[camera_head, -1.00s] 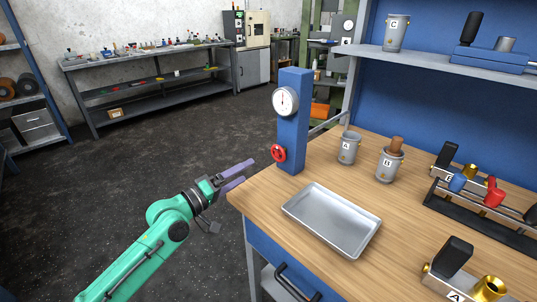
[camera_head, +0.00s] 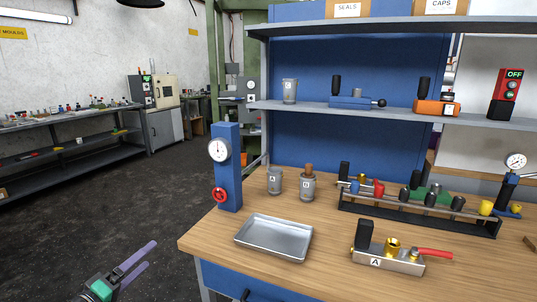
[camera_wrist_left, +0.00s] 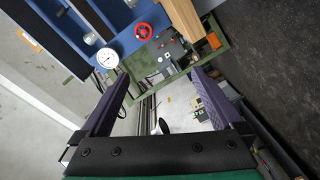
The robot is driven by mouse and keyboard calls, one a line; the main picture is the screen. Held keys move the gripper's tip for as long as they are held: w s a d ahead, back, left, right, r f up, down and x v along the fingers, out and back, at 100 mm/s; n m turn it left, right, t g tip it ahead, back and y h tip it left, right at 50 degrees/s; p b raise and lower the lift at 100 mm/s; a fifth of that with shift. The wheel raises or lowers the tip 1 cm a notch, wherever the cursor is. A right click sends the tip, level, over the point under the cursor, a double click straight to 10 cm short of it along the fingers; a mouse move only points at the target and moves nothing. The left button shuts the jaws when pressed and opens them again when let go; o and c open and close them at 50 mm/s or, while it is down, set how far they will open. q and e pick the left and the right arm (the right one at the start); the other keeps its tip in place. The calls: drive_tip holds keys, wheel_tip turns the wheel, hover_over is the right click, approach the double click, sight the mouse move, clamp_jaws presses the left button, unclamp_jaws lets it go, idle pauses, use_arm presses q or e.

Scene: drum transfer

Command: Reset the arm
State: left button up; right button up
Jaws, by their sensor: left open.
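My left gripper (camera_head: 138,264) shows at the lower left of the head view, its purple fingers spread apart with nothing between them. It is out over the dark floor, left of the workbench (camera_head: 340,237) and apart from it. In the left wrist view the two fingers (camera_wrist_left: 160,88) are also apart and empty. Most of my left arm is outside the head view. My right gripper shows in neither view.
On the bench stand a blue post with a gauge and red valve (camera_head: 228,170), a metal tray (camera_head: 273,236), drums A (camera_head: 274,181) and B (camera_head: 307,187), a valve block (camera_head: 388,260) and a rack (camera_head: 420,216). Drum C (camera_head: 289,90) is on the shelf. Open floor (camera_head: 110,215) lies left.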

use_arm(q)
drive_tip(key=s+a+f+g+y+p, duration=0.2)
drive_tip(key=s+a+f, duration=0.1)
drive_tip(key=f, duration=0.6)
drive_tip(key=s+a+f+m+g+y+p, duration=0.1)
drive_tip(key=s+a+f+g+y, duration=0.15)
drive_tip(key=f, duration=0.75)
drive_tip(key=s+a+f+g+y+p, duration=0.1)
drive_tip(key=s+a+f+g+p, duration=0.15)
drive_tip(key=f, duration=0.65)
drive_tip(key=s+d+f+m+g+p, duration=0.1)
drive_tip(key=s+d+f+m+g, duration=0.2)
drive_tip(key=s+f, duration=0.85)
drive_tip(key=s+d+f+m+g, duration=0.2)
drive_tip(key=s+d, duration=0.1)
drive_tip(key=s, duration=0.4)
drive_tip(key=s+d+f+m+g+p, duration=0.1)
drive_tip(key=s+d+f+m+g, duration=0.1)
drive_tip(key=s, duration=0.5)
drive_tip(key=s+d+f+m+g+p, duration=0.1)
drive_tip(key=s+d+f+m, duration=0.2)
drive_tip(key=s, duration=0.4)
drive_tip(key=shift+d+f+g, duration=0.4)
drive_tip(key=shift+d+f, duration=0.05)
drive_tip(key=shift+d, duration=0.65)
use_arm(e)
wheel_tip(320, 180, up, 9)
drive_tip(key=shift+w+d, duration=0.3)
use_arm(q)
drive_tip(key=shift+s, duration=0.1)
